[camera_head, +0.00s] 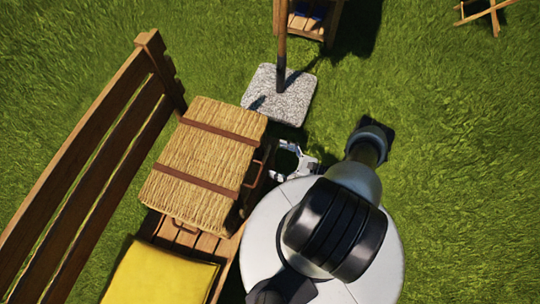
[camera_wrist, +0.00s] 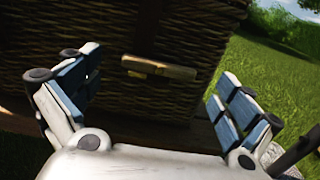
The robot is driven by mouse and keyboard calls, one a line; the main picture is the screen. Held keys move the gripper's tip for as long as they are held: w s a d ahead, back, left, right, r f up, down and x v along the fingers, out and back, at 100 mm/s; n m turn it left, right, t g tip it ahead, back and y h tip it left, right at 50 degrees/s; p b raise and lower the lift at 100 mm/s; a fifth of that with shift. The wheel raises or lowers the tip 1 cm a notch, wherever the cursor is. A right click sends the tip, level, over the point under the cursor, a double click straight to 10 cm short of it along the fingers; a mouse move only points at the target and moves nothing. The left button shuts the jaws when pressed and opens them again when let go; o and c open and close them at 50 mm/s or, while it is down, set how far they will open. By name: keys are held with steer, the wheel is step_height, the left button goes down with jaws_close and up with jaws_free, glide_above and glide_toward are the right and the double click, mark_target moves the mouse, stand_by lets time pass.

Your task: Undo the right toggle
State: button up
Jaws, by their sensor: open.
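A wicker hamper (camera_head: 195,165) with two brown straps sits on the wooden bench in the head view. Its dark woven front fills the upper part of the wrist view (camera_wrist: 60,25). One brass toggle (camera_wrist: 160,68) lies across a brown strap there, roughly level and slightly tilted. The frames do not show for sure whether it is the right toggle. My gripper (camera_head: 292,160) is beside the hamper's front in the head view. In the wrist view my gripper (camera_wrist: 160,85) is open, with one finger on each side of the toggle and neither touching it.
A yellow cushion (camera_head: 160,275) lies on the bench (camera_head: 95,150) near the hamper. A stone parasol base (camera_head: 290,95) with a pole stands behind my gripper. A brown handle (camera_head: 257,178) sticks out from the hamper's front. Open grass (camera_head: 460,150) lies to the right.

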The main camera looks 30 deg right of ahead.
mark_target(266, 155)
steer(key=shift+x, duration=1.45)
steer(key=shift+c, duration=0.2)
steer(key=c, duration=1)
steer(key=shift+m, duration=0.3)
steer(key=shift+w+d+f+m, duration=0.1)
steer(key=shift+m, duration=4.25)
steer(key=shift+d+f+m, duration=0.1)
steer(key=shift+m, duration=4.25)
